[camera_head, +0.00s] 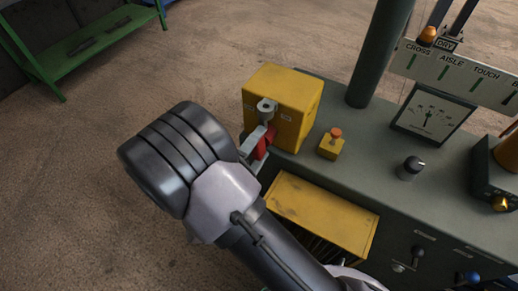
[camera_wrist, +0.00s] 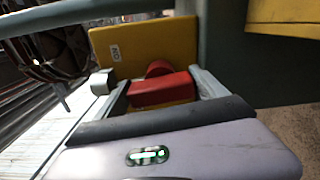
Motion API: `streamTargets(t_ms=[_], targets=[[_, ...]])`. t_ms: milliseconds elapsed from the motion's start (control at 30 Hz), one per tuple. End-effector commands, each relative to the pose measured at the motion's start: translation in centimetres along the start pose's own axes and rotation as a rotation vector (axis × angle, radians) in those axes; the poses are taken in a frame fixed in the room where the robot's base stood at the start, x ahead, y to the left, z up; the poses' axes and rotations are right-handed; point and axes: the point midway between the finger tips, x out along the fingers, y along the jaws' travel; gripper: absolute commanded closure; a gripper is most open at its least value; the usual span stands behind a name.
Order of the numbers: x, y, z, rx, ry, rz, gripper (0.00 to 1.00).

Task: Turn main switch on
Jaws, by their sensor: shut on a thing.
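The main switch is a red handle (camera_head: 263,145) on the side of a yellow box (camera_head: 292,98) standing on the grey-green console. My gripper (camera_head: 255,140) has its fingers around the red handle, and my wrist partly hides it. In the wrist view the red handle (camera_wrist: 162,90) lies between the two fingers of my gripper (camera_wrist: 158,86), in front of the yellow faceplate (camera_wrist: 120,42).
A small yellow box with an orange button (camera_head: 332,143) stands right of the switch box. A black knob (camera_head: 410,168), a dial gauge (camera_head: 431,117) and a dark post (camera_head: 380,50) are further right. A yellow panel (camera_head: 320,212) is below. Open floor lies left, with a green bench (camera_head: 85,50) behind.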

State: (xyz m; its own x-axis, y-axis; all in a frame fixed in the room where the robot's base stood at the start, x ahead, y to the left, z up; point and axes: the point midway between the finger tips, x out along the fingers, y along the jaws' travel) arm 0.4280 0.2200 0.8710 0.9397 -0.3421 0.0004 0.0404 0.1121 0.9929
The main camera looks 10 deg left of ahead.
Motion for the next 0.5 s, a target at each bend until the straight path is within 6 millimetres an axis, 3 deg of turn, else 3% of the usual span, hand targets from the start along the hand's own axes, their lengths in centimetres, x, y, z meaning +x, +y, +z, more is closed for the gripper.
streamTargets(t_ms=[500], targets=[[0.00,-0.10,-0.03,0.134,0.001,0.000,0.91]])
